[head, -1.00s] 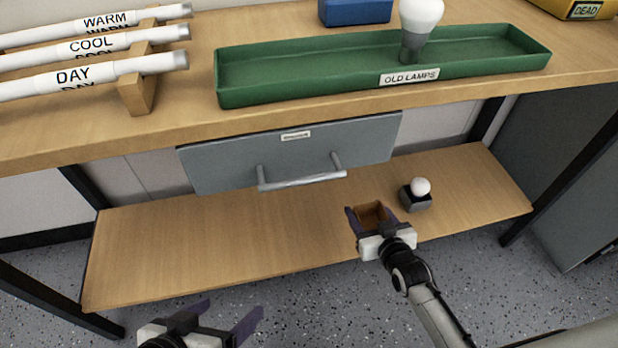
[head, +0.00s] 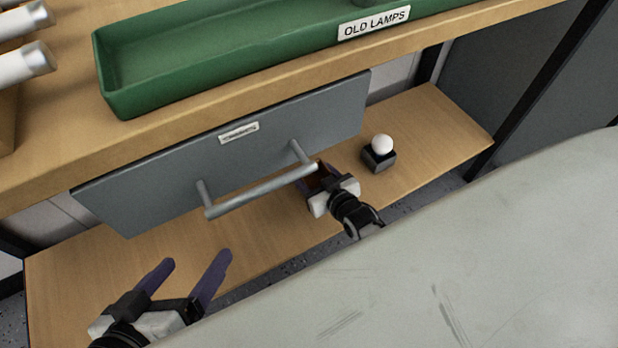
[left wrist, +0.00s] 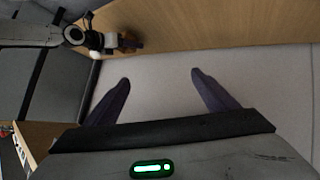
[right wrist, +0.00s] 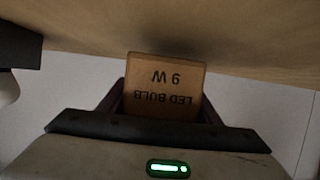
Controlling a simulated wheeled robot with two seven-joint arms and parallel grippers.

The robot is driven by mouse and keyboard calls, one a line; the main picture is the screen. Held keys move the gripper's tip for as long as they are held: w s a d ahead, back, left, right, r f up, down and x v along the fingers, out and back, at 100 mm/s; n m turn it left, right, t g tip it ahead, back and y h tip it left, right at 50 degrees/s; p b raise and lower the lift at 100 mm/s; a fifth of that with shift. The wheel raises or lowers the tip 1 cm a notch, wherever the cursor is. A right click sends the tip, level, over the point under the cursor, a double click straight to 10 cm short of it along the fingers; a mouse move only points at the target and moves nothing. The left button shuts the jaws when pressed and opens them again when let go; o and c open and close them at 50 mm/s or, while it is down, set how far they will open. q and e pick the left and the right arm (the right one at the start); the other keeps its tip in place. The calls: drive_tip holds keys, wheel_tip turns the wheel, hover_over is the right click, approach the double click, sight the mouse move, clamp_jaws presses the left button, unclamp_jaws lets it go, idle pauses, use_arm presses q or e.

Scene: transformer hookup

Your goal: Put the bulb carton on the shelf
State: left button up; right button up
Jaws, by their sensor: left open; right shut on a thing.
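The bulb carton (right wrist: 165,88), a small brown box marked "LED BULB 9 W", is between the fingers of my right gripper (head: 319,174). Its lettering is upside down in the right wrist view, and the fingers hide most of it in the head view. I cannot tell whether the carton touches the shelf. My left gripper (head: 196,262) is open and empty, in front of the shelf's left part in the head view.
A small dark holder (head: 379,161) with a white bulb (head: 382,144) stands on the shelf, right of my right gripper. A grey drawer (head: 150,195) with a bar handle (head: 262,195) hangs above the shelf. The green tray (head: 190,75) is on the bench top. Shelf right of the holder is clear.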

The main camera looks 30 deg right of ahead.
drive_tip(key=shift+f, duration=0.9)
drive_tip(key=shift+r, duration=0.1)
use_arm(q)
drive_tip(key=shift+d+r+h, duration=0.25)
drive_tip(key=shift+r+h, duration=0.05)
drive_tip(key=shift+r, duration=0.1)
drive_tip(key=shift+w, duration=0.1)
use_arm(e)
drive_tip(key=o, duration=1)
drive_tip(key=shift+f, duration=0.2)
drive_tip(key=shift+r, duration=0.1)
drive_tip(key=shift+s+r, duration=0.2)
drive_tip(key=shift+r, duration=0.05)
drive_tip(key=p+v, duration=0.5)
drive_tip(key=v, duration=0.5)
drive_tip(key=shift+s+r, duration=0.2)
drive_tip(key=shift+s, duration=0.05)
use_arm(q)
drive_tip(key=a+f+y, duration=0.1)
drive_tip(key=a+f+g, duration=0.1)
drive_tip(key=f, duration=0.1)
drive_tip(key=s+a+f+y, duration=0.1)
drive_tip(key=shift+a+f+g+y+p, duration=0.1)
drive_tip(key=shift+f+g+y+p, duration=0.1)
drive_tip(key=shift+g+y+p, duration=0.1)
use_arm(e)
drive_tip(key=shift+s+r, duration=0.1)
drive_tip(key=shift+s, duration=0.3)
